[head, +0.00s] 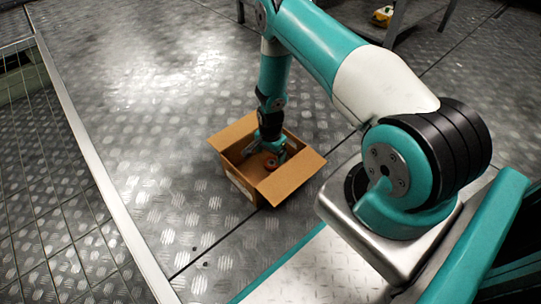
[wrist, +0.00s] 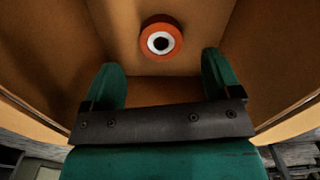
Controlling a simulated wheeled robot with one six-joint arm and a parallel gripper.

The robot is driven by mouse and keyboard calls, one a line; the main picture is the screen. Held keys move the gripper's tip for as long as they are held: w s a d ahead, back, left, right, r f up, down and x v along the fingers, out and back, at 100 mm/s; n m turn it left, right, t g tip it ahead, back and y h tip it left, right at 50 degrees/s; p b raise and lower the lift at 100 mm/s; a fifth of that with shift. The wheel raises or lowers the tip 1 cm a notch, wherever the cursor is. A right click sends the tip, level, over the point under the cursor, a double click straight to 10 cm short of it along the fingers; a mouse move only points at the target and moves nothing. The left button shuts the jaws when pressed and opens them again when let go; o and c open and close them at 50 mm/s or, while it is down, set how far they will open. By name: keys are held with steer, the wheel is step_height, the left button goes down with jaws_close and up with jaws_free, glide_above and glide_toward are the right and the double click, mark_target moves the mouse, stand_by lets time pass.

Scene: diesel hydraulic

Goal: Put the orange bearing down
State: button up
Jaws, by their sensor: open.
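The orange bearing (wrist: 174,32) is a ring with a white inner race and a dark bore. In the wrist view it lies on the floor of the cardboard box (wrist: 128,88), ahead of my gripper (wrist: 163,72). The two green fingers are spread apart with nothing between them, and the bearing is apart from both fingertips. In the head view my gripper (head: 268,150) reaches down into the open cardboard box (head: 290,180), and the bearing (head: 271,163) shows small and orange beside the fingers.
The box stands on a metal tread-plate floor (head: 150,130) with its flaps folded outward. A railing with wire mesh (head: 50,170) runs along the left. A metal stand (head: 395,25) with a yellow object (head: 383,15) is at the top. Open floor lies left of the box.

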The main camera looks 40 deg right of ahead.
step_height(320, 180, up, 6)
steer(key=p, duration=0.3)
step_height(320, 180, up, 13)
steer(key=n+y, duration=0.1)
steer(key=n, duration=0.3)
glide_above(270, 164)
steer(key=w+a, duration=0.3)
steer(key=a, duration=0.3)
steer(key=s+a+r+n+y, duration=0.1)
steer(key=s+a+r+n, duration=0.15)
steer(key=a+r, duration=0.4)
steer(key=s+a+r+n, duration=0.1)
steer(key=a+r+n, duration=0.3)
steer(key=r, duration=0.6)
steer(key=s+a+r+n+y, duration=0.1)
steer(key=s+a+r+n, duration=0.3)
steer(key=s, duration=0.7)
steer(key=s+a+r+n+y, duration=0.1)
steer(key=s+a+r+n, duration=0.3)
steer(key=s+r+n, duration=0.4)
steer(key=s+r, duration=0.3)
steer(key=shift+r, duration=0.35)
steer(key=shift+a, duration=0.1)
